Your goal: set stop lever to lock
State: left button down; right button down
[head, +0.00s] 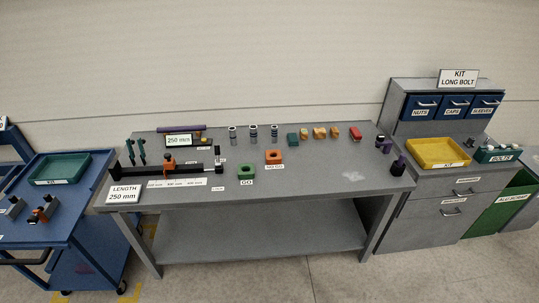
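A long black rail fixture (190,175) lies on the left part of the grey workbench (300,190). An orange stop block (170,164) with a dark top sits on the rail. A small upright part with a black top (218,150) stands near the rail's right end; I cannot tell whether it is the stop lever. A small label (218,189) lies below that end, too small to read surely. The lever's setting cannot be made out. Neither of my grippers is in view.
A "LENGTH 250 mm" sign (124,194) stands at the bench's front left. A green block (246,172) and an orange block (274,157) sit right of the rail. A blue cart (60,220) stands left, a cabinet with a yellow tray (438,165) right.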

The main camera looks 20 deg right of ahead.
aim_at(217, 153)
jog(key=z, duration=0.75)
jog(key=k, duration=1)
jog(key=z, duration=0.8)
jog(key=i, duration=1.5)
jog(key=u, duration=1.3)
jog(key=i, duration=0.75)
jog(key=u, duration=0.9)
